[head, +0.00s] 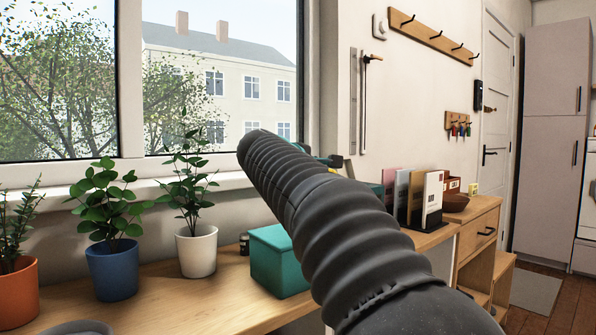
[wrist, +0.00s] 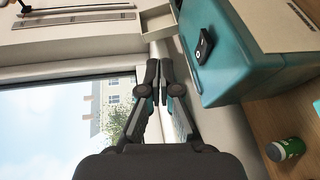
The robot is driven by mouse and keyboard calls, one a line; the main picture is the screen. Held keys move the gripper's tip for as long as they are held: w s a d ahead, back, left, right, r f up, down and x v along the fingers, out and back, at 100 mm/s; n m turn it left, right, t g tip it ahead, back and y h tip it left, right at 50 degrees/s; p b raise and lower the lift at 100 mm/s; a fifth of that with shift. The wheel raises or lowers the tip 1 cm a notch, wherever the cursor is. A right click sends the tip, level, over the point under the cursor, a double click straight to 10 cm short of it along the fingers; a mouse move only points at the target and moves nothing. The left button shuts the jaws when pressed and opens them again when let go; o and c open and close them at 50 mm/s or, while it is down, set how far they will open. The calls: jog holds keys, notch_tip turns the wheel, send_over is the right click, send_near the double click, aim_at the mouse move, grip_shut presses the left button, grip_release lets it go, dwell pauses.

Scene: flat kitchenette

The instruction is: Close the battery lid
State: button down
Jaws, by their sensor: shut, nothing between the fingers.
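My gripper (wrist: 165,75) is shut and empty in the wrist view, its two dark fingertips together in front of the window sill. A teal box (wrist: 225,60) with a small black catch (wrist: 204,46) on it is to the right of the fingers, apart from them. A teal box (head: 278,265) also stands on the wooden counter in the head view, partly hidden by my arm. I cannot make out a battery lid for certain in either view.
A small dark jar (wrist: 286,149) with a green label stands near the box. Plants in a white pot (head: 197,252), blue pot (head: 112,272) and orange pot (head: 18,292) line the window side. Upright books (head: 415,198) stand beyond my arm.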

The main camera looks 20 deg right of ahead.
aim_at(340, 172)
jog(key=w+d+f+n+p, duration=0.1)
jog(key=w+d, duration=0.3)
jog(key=w, duration=0.2)
jog(key=w+d+f+n+h+p, duration=0.1)
jog(key=w+d, duration=0.3)
jog(key=w, duration=0.3)
jog(key=shift+w+d+f, duration=0.25)
jog(key=shift+w+d, duration=0.05)
jog(key=shift+s+d, duration=0.15)
